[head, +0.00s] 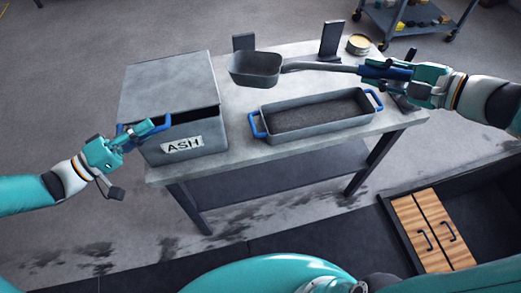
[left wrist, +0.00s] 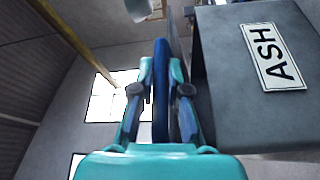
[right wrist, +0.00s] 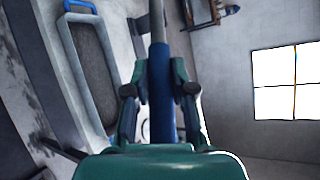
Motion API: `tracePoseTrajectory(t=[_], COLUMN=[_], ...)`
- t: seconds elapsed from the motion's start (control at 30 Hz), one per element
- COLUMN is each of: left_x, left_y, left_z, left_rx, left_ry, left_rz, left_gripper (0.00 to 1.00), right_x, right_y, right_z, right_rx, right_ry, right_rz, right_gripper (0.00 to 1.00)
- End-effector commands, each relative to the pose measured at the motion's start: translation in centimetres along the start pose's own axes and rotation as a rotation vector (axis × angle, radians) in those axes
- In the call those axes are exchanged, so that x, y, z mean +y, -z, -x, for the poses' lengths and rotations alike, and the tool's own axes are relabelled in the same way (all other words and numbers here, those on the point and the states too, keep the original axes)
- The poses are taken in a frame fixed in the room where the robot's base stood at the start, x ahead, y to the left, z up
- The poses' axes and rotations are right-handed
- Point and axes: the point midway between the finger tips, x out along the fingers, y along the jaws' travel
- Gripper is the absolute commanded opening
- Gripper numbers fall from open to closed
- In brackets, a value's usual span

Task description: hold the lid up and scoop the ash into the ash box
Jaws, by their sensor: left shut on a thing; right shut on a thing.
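The grey ash box (head: 205,135) with an ASH label (head: 182,144) stands at the left of the table; its label also shows in the left wrist view (left wrist: 268,57). Its lid (head: 168,82) lies over the top, with a dark gap under the front edge. My left gripper (head: 146,130) is shut on the lid's blue handle (left wrist: 161,90). My right gripper (head: 398,73) is shut on the blue grip of the scoop (head: 255,68), which is held above the table behind the ash pan. Whether the scoop holds ash I cannot tell. The ash pan (head: 268,124) holds dark ash (head: 315,112).
The table (head: 235,160) carries the box and pan. Two dark upright plates (head: 330,40) and a round tin (head: 359,43) stand at its back. A cart (head: 405,18) is behind. A cabinet with wooden fronts (head: 435,228) stands at the lower right.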

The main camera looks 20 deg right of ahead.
Motion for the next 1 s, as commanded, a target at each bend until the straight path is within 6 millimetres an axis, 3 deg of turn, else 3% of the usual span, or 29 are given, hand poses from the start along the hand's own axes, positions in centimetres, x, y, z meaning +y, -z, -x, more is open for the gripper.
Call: tracePoseTrajectory(t=[0.57,0.6,0.77,1.0], left_x=[-0.75,-0.75,-0.72,-0.7], left_y=[-0.27,-0.28,-0.28,-0.27], left_z=[0.13,0.13,0.12,0.13], left_rx=[0.002,0.002,0.002,0.001], left_ry=[-0.001,-0.001,-0.001,-0.002], left_rz=[0.002,0.002,0.001,0.0], left_gripper=[0.0,0.19,0.46,0.48], right_x=[-0.11,-0.11,-0.11,-0.11], right_y=[-0.05,-0.05,-0.05,-0.05], right_z=[0.02,0.02,0.02,0.02], right_rx=[-0.001,-0.001,-0.001,-0.001], right_ry=[0.003,0.003,0.003,0.003], right_rz=[-0.001,-0.001,-0.001,-0.001], right_gripper=[0.0,0.0,0.0,0.0])
